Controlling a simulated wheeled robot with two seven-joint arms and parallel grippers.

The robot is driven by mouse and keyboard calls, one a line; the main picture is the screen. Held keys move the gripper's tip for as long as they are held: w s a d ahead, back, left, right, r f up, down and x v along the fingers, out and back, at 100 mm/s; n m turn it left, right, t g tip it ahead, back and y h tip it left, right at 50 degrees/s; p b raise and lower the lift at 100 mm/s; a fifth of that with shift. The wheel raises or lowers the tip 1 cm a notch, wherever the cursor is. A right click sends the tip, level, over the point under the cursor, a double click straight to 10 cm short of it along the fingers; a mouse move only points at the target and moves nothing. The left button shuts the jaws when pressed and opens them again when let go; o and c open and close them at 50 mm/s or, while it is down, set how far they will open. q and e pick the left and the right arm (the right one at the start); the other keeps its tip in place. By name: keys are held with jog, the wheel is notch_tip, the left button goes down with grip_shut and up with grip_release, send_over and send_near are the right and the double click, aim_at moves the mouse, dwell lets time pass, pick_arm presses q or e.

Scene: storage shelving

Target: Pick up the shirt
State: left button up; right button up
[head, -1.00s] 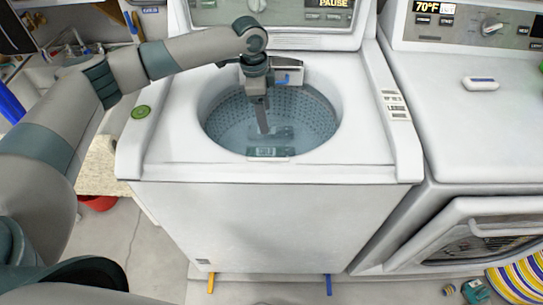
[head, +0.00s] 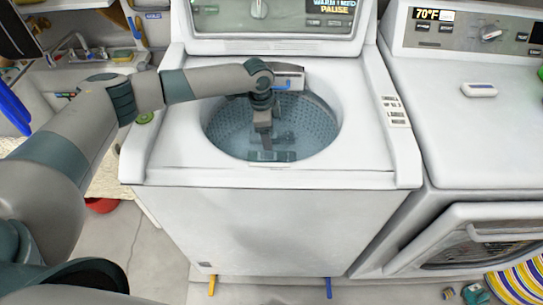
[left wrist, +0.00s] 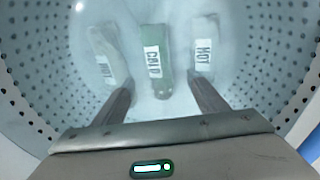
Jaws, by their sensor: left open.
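My left gripper (head: 265,146) points down into the open tub of the white top-load washer (head: 280,210). In the left wrist view its two fingers (left wrist: 159,92) are spread apart with nothing held between them. Ahead of them at the tub bottom are a green-grey labelled bar (left wrist: 153,62) and two pale labelled pieces, one on each side. I cannot make out a shirt in either view; the tub floor looks pale and hazy. My right gripper is not in view.
The perforated tub wall (head: 318,118) surrounds the left gripper. A white dryer (head: 470,130) stands at right with its front door ajar. A striped cloth or rug (head: 518,280) lies on the floor at lower right. A sink (head: 85,65) is at upper left.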

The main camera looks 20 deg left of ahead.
pick_arm(q)
notch_tip(320, 180, down, 3)
jog(key=shift+d, duration=0.15)
jog(key=shift+f, duration=0.1)
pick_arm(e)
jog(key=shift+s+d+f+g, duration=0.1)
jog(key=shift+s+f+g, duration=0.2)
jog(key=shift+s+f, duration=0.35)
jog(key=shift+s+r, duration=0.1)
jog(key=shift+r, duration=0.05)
pick_arm(q)
jog(key=shift+f+p, duration=0.4)
jog(key=shift+f, duration=0.1)
notch_tip(320, 180, down, 4)
jog(key=shift+r+p, duration=0.1)
jog(key=shift+p, duration=0.3)
jog(key=shift+f, duration=0.25)
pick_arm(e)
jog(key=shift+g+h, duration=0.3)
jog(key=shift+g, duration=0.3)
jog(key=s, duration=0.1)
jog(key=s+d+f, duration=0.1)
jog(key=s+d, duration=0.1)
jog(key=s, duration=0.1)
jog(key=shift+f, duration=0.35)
pick_arm(q)
jog(key=shift+w, duration=0.1)
jog(key=c, duration=1.2)
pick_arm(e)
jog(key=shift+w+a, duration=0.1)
